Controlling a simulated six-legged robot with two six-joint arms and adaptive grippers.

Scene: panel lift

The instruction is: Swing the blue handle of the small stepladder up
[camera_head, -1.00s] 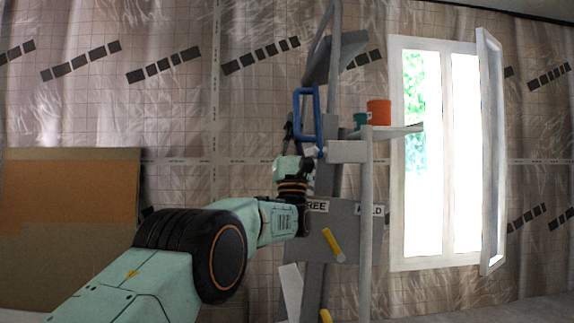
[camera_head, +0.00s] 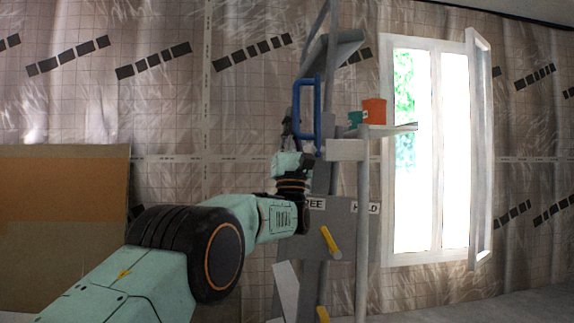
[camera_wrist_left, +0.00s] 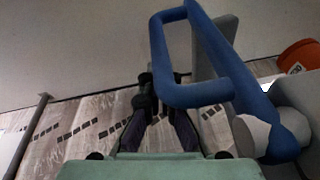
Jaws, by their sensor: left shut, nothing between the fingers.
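The blue handle (camera_head: 318,108) is a rectangular loop that stands upright at the side of a tall grey frame in the head view. In the left wrist view the blue handle (camera_wrist_left: 247,88) is large, right of the fingers, and its lower end meets a pale round pivot (camera_wrist_left: 254,133). My left gripper (camera_head: 287,124) is shut and empty, just left of the handle's lower part in the head view. In the wrist view my left gripper (camera_wrist_left: 160,82) points up beside the loop's lower corner; whether it touches cannot be told. My right gripper is not in view. No separate stepladder shows clearly.
The grey frame carries a plate with labels (camera_head: 366,208) and a yellow lever (camera_head: 330,242). A shelf (camera_head: 390,130) holds an orange pot (camera_head: 374,110) and a teal one (camera_head: 355,119). A window (camera_head: 430,150) stands right; a brown board (camera_head: 65,225) leans left.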

